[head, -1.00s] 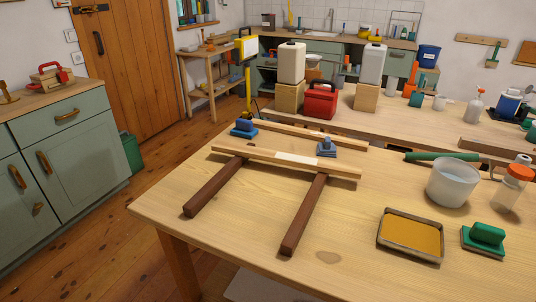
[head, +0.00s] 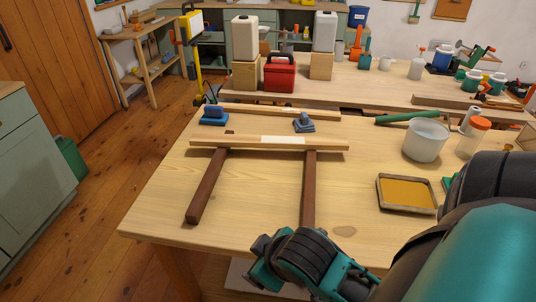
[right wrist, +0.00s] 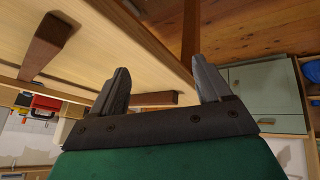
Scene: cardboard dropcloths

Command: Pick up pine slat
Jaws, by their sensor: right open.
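A pale pine slat (head: 235,141) with a white patch lies across two dark wooden bars (head: 208,187) on the workbench (head: 155,205). A second pale slat (head: 325,117) lies behind it, near the bench's far edge. My right arm reaches in from the lower right in the head view; its wrist covers the near end of the right dark bar. In the right wrist view my right gripper (right wrist: 162,78) is open, with nothing between its fingers, by the bench edge. The dark bars (right wrist: 46,48) also show there. My left gripper is not in view.
Blue blocks (head: 214,116) (head: 304,123) stand near the slats. A yellow-filled tray (head: 380,207), a white tub (head: 425,140) and an orange-lidded jar (head: 471,140) stand to the right. The bench between and left of the bars is clear.

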